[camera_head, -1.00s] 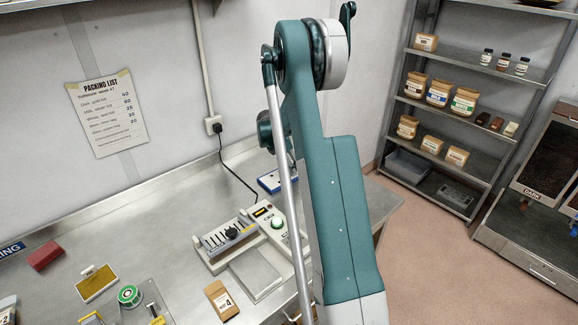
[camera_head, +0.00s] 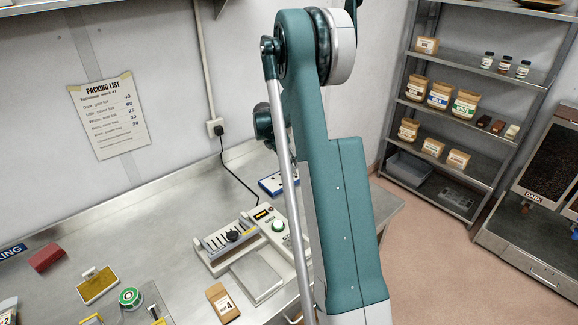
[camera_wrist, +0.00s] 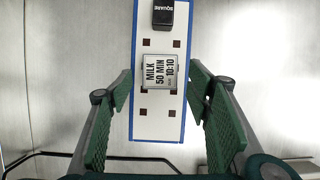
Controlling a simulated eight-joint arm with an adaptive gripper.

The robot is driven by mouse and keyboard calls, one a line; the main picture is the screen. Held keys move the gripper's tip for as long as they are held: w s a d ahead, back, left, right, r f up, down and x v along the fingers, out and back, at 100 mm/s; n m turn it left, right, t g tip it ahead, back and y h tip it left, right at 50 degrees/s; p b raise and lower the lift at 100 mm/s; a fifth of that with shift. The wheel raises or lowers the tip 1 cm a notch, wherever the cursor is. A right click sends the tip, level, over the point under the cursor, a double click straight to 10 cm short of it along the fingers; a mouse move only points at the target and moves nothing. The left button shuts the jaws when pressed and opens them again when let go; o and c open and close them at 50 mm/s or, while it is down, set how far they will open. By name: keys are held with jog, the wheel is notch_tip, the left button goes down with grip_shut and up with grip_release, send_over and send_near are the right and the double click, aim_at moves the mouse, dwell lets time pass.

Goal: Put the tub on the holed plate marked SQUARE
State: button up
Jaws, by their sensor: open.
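The holed plate marked SQUARE (camera_wrist: 146,122) is white with blue edges and dark square holes, and runs up the middle of the wrist view. Its black marker block (camera_wrist: 163,14) reads SQUARE. My arm hides the gripper in the head view.
A metal bench (camera_head: 165,219) holds a dial-and-slider device (camera_head: 232,238), a brown packet marked 4 (camera_head: 222,303), a green roll (camera_head: 130,297) and a red block (camera_head: 47,257). A stocked shelf rack (camera_head: 470,130) stands at the right.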

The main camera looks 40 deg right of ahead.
jog(key=v, duration=0.7)
dwell(0.5)
jog(key=s+a+r+m+t, duration=0.1)
jog(key=s+a+r+m, duration=0.25)
jog(key=a+r, duration=0.4)
jog(key=s+a+r+m+t+y, duration=0.15)
jog(key=s+a+r, duration=0.3)
jog(key=a, duration=0.55)
jog(key=s+a+r+m+t, duration=0.1)
jog(key=s+a+r+m, duration=0.3)
jog(key=a, duration=0.5)
jog(key=s+a+m+t+y, duration=0.1)
jog(key=s+a+m, duration=0.3)
jog(key=s+a, duration=0.6)
jog(key=s+a+f+m+t+y, duration=0.1)
jog(key=s+a+m, duration=0.4)
jog(key=s+a, duration=0.5)
jog(key=s+t+y, duration=0.1)
jog(key=s, duration=0.5)
jog(key=shift+a+t, duration=0.35)
jog(key=shift+a, duration=0.05)
